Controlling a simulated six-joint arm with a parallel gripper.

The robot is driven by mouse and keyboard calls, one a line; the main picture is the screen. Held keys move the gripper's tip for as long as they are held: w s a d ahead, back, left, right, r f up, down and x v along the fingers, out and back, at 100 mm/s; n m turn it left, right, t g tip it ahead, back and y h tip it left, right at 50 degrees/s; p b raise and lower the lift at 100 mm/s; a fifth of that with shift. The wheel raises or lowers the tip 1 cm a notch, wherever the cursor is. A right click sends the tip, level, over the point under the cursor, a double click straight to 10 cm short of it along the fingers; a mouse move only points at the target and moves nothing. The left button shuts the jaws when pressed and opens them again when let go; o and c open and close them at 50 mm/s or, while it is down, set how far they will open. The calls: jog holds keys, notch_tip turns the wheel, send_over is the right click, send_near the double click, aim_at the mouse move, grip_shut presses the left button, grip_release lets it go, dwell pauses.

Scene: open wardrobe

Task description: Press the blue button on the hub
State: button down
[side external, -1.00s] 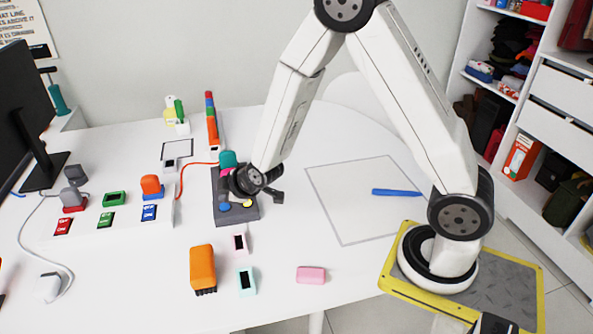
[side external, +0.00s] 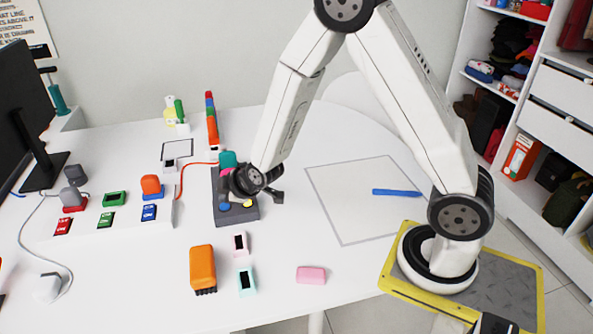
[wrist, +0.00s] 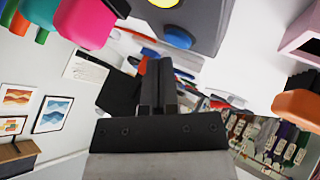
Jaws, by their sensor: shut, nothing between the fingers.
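The hub (side external: 222,215) is a dark grey block on the white table, left of my arm's end. Its blue button (side external: 225,206) shows at the near left of its top, and a yellow button (side external: 247,204) at the near right. In the wrist view the hub (wrist: 208,18) fills the top, with the blue button (wrist: 178,37) beside the yellow one (wrist: 150,25). My gripper (wrist: 159,62) is shut and empty, its tips close to the blue button. I cannot tell whether they touch it. In the side view my wrist covers part of the hub.
Teal (side external: 228,159) and pink pieces stand at the hub's far end. An orange block (side external: 202,268), a pale pink device (side external: 240,243), a mint device (side external: 246,281) and a pink block (side external: 311,275) lie nearer. A blue pen-like bar (side external: 396,192) lies on the outlined area, otherwise clear.

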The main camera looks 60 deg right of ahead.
aim_at(228, 206)
jog(key=shift+f, duration=0.85)
dwell(1.3)
jog(key=shift+r, duration=0.2)
dwell(0.3)
jog(key=shift+r, duration=0.65)
jog(key=shift+r, duration=2.5)
jog(key=shift+s+m, duration=0.3)
jog(key=shift+s, duration=0.25)
jog(key=s+m+g, duration=0.6)
jog(key=s+m, duration=0.1)
jog(key=s, duration=1)
jog(key=shift+s+d+r+m+g, duration=0.15)
jog(key=shift+d+r+m+g, duration=0.2)
jog(key=shift+d+m, duration=0.1)
